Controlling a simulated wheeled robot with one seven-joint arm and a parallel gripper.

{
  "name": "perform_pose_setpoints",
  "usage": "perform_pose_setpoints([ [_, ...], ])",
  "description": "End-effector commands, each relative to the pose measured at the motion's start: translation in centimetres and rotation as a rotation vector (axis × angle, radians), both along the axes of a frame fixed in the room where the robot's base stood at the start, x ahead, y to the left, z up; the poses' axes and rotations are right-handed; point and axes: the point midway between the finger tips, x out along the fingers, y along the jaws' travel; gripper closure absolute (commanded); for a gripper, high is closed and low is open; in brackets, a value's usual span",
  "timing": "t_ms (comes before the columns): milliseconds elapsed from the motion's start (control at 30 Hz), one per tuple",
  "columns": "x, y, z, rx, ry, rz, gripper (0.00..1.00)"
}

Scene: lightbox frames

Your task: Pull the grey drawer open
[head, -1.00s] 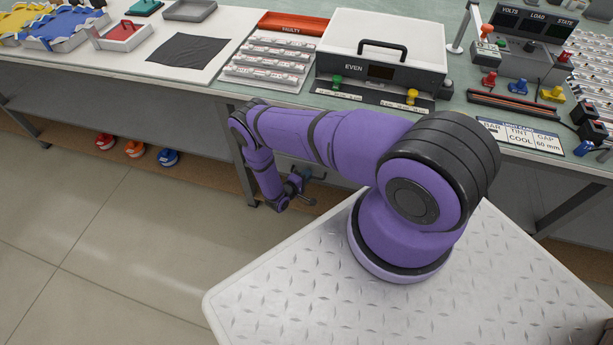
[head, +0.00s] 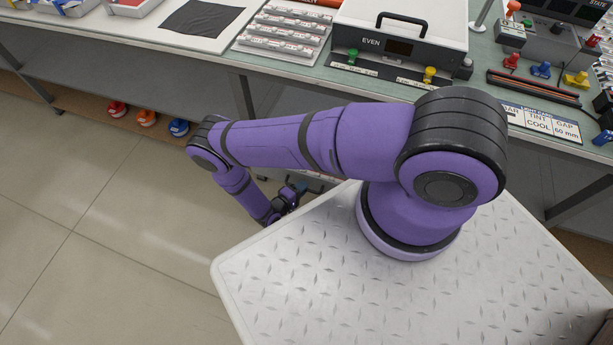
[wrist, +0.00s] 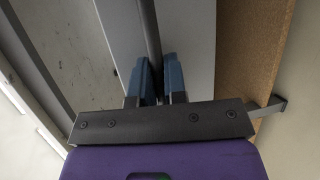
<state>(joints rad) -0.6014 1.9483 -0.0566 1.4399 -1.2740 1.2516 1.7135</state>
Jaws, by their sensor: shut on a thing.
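In the wrist view the drawer shows as a plain light-grey front panel (wrist: 194,45), with a dark bar handle (wrist: 149,35) running along it. My gripper (wrist: 160,78) has its two blue fingers closed about this bar, one on each side. In the head view my gripper (head: 291,193) is low in front of the bench, and my purple arm hides most of the drawer. A grey, marked surface (wrist: 72,45) lies left of the panel in the wrist view; I cannot tell for certain whether it is the drawer's inside.
The workbench (head: 285,92) stands across the back, carrying a white EVEN box (head: 440,25). Below the bench runs a brown lower shelf (wrist: 258,50). Several coloured shoe-like things, one of them blue (head: 179,127), stand there at left. The floor (head: 120,210) at left is clear.

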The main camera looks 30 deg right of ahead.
Motion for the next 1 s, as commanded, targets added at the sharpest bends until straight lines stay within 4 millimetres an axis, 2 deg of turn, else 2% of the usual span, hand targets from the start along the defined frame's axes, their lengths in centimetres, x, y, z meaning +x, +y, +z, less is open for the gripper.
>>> perform_pose_setpoints([
  [200, -1.1, 1.6, 0.0, 0.001, -0.001, 0.002, 1.00],
  [633, -1.3, 1.9, 0.0, 0.001, -0.001, 0.001, 1.00],
  [667, -1.3, 1.9, 0.0, 0.002, -0.001, 0.001, 0.85],
  [700, -1.3, 1.9, 0.0, 0.001, -0.001, 0.001, 0.76],
  [767, -1.3, 1.9, 0.0, 0.001, -0.001, 0.001, 0.63],
  [1000, -1.4, 1.8, 0.0, 0.000, -0.001, 0.000, 0.63],
])
